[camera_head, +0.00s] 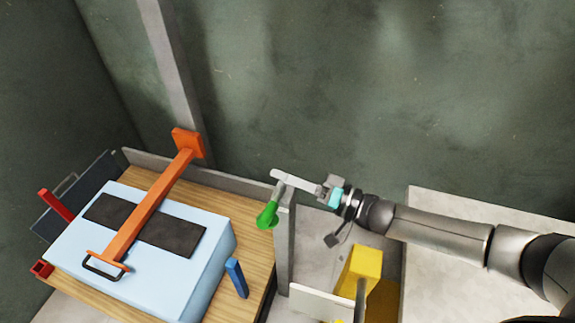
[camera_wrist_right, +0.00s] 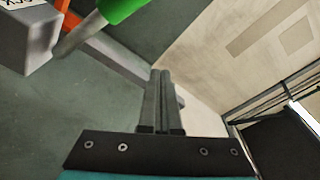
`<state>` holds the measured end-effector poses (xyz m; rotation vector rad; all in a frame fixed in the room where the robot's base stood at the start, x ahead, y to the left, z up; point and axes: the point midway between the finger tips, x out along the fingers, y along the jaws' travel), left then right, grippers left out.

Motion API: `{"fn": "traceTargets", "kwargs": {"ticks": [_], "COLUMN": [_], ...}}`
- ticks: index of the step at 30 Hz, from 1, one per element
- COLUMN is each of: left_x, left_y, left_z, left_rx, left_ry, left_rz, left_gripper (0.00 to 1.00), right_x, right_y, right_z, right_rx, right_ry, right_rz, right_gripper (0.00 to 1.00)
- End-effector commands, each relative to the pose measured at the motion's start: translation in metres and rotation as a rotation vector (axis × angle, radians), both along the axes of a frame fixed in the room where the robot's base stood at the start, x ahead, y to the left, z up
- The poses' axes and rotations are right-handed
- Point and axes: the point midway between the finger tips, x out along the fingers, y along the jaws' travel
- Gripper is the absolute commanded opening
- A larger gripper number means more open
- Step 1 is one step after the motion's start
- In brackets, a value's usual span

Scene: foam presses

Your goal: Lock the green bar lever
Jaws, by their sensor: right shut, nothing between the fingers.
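The green bar lever's handle (camera_head: 267,215) slants down and to the left at the top of a grey post (camera_head: 284,255). Its metal rod runs up to a pale grey piece by the post top. In the right wrist view the green handle (camera_wrist_right: 120,8) is cut off by the top edge, with its rod beside a grey labelled block (camera_wrist_right: 28,35). My right gripper (camera_head: 323,188) is to the right of the lever, apart from the handle. Its dark fingers (camera_wrist_right: 160,80) are together and empty. My left gripper is out of view.
An orange bar (camera_head: 150,210) lies across a pale blue block (camera_head: 185,285) with dark pads on a wooden table (camera_head: 256,250). A blue peg (camera_head: 236,278) and red parts stand around it. A yellow object (camera_head: 360,270) is below my right arm.

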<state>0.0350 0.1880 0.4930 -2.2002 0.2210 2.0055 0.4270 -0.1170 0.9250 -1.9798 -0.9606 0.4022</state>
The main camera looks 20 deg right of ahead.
Motion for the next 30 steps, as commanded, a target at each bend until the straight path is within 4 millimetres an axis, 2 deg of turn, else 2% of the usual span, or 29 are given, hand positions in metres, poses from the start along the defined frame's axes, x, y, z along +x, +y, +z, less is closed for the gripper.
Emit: {"fn": "traceTargets", "kwargs": {"ticks": [12, 30], "left_x": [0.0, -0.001], "left_y": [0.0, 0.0], "left_z": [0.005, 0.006], "left_rx": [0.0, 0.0], "left_ry": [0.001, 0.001], "left_rz": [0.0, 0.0], "left_gripper": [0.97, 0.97], "right_x": [-0.017, -0.018], "right_y": [0.011, 0.012], "right_z": [-0.012, -0.013], "right_rx": [0.001, 0.001], "right_ry": [0.003, 0.003], "right_rz": [0.0, 0.0], "right_gripper": [0.0, 0.0]}}
